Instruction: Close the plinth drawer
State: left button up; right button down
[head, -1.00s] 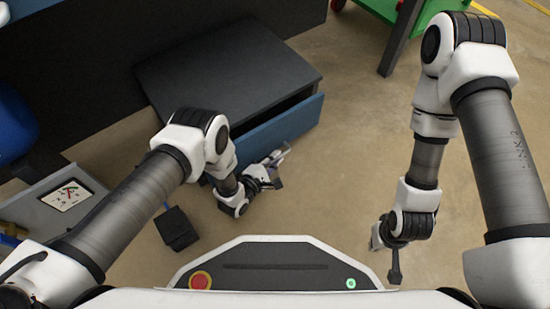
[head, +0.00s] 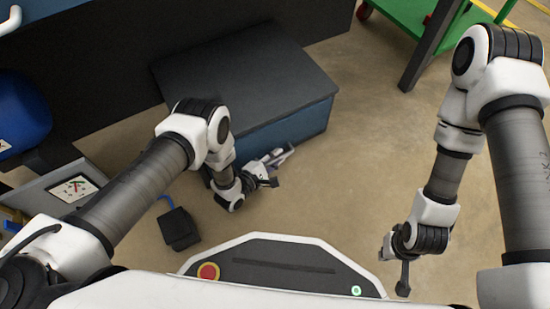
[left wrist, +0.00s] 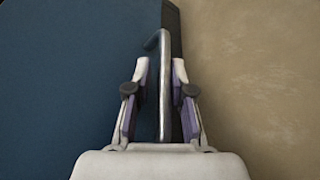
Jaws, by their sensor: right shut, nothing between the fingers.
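My left gripper (head: 277,160) is low at this front. In the left wrist view the blue front (left wrist: 70,90) fills the left side. A grey bar handle (left wrist: 164,75) runs between the fingers of my left gripper (left wrist: 160,82), which stand apart with gaps beside the bar. My right gripper (head: 404,285) is shut and empty, over bare floor at the right.
A small black box (head: 178,229) stands on the floor left of my left gripper. A grey panel with a gauge (head: 73,189) and a blue rounded object (head: 22,115) are at the left. A green cart (head: 430,22) stands at the back right. The floor between is clear.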

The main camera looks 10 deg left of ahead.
pick_arm(q)
jog(key=v, duration=1.2)
